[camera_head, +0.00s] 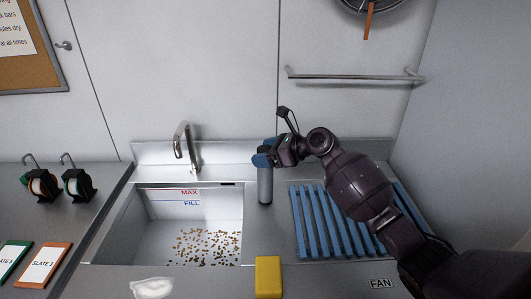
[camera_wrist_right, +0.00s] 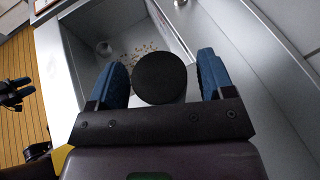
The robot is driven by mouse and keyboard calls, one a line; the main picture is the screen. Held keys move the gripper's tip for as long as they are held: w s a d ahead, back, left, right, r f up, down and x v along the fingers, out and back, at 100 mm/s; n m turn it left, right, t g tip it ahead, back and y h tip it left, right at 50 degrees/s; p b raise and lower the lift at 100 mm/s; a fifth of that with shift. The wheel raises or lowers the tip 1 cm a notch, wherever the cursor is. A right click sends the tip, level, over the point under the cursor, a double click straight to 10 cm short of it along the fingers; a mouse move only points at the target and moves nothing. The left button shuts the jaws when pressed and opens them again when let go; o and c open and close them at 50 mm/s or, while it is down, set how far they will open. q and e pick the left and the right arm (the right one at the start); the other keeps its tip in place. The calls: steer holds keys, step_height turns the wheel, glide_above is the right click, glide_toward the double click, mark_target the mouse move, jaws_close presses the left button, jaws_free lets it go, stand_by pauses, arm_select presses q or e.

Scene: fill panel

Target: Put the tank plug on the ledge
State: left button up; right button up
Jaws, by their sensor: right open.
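A grey cylinder (camera_head: 265,186) stands upright on the steel counter, just right of the sink basin. I take it for the tank plug, but cannot be sure. My right gripper (camera_head: 262,156) is at its top, with blue fingers. In the right wrist view, a round dark top (camera_wrist_right: 160,78) lies between the two open fingers (camera_wrist_right: 160,82), with a narrow gap visible on each side. The steel ledge (camera_head: 220,172) runs behind the basin. A dark shape at the left edge of the wrist view may be my left gripper (camera_wrist_right: 13,92); its fingers are unclear.
The basin (camera_head: 190,215) has MAX and FILL marks and brown bits on its floor. A faucet (camera_head: 186,148) rises behind it. A blue slatted rack (camera_head: 312,225) lies right. A yellow block (camera_head: 268,277) and white cloth (camera_head: 152,287) lie at the front edge.

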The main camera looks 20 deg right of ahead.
steer(key=p+v, duration=0.1)
steer(key=v, duration=1.1)
